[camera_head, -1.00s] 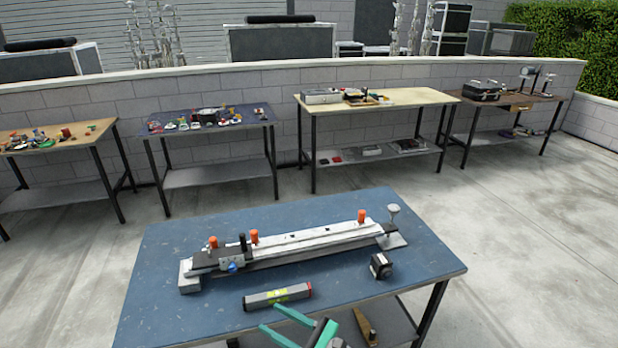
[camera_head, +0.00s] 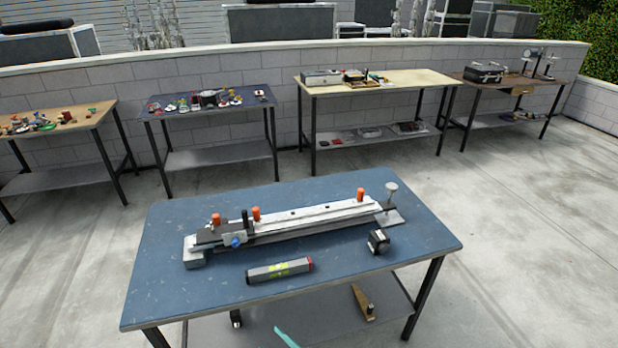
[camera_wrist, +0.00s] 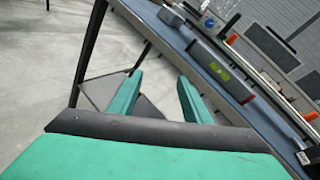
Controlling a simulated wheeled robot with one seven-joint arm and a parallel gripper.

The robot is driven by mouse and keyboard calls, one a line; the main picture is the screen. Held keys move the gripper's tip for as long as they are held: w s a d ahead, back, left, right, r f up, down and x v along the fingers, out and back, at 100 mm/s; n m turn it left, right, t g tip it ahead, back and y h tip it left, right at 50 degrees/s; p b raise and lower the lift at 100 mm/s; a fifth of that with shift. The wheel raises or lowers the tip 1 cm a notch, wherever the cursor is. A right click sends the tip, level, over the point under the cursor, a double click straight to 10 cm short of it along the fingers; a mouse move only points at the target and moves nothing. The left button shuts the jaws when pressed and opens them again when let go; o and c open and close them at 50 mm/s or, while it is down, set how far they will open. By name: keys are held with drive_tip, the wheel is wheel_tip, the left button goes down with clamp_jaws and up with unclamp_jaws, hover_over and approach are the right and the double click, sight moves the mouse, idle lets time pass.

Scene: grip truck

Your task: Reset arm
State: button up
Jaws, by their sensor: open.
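My gripper (camera_wrist: 156,98) shows in the wrist view as two green fingers, spread apart with nothing between them. It is off the near edge of the blue table, beside the lower shelf and a table leg. In the head view only a green tip of my gripper (camera_head: 286,338) shows at the bottom edge; the rest is out of frame. The blue table (camera_head: 165,290) carries a long metal rail fixture (camera_head: 310,217) with orange knobs, a grey level (camera_head: 279,270) with a yellow-green window, and a small black block (camera_head: 378,241).
The blue table's lower shelf (camera_head: 330,310) holds a wooden-handled tool (camera_head: 363,302) and a small dark item (camera_head: 236,318). Several workbenches stand along the block wall (camera_head: 240,145). The concrete floor (camera_head: 520,230) at the right is clear.

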drive_tip(key=s+d+f+n+h, duration=0.3)
drive_tip(key=s+n+h, duration=0.1)
drive_tip(key=s, duration=0.5)
drive_tip(key=s+d+f+n+h, duration=0.3)
drive_tip(key=s+f+n+h, duration=0.1)
drive_tip(key=s, duration=0.6)
drive_tip(key=s+d+r+n+t+h, duration=0.1)
drive_tip(key=s+r+n, duration=0.6)
drive_tip(key=r, duration=0.1)
drive_tip(key=s+d+r+n+t+h, duration=0.1)
drive_tip(key=s+d+r+n+t, duration=0.1)
drive_tip(key=s+r+n, duration=0.5)
wheel_tip(320, 180, up, 2)
drive_tip(key=shift+d+t+h, duration=0.25)
drive_tip(key=shift+t+h, duration=0.05)
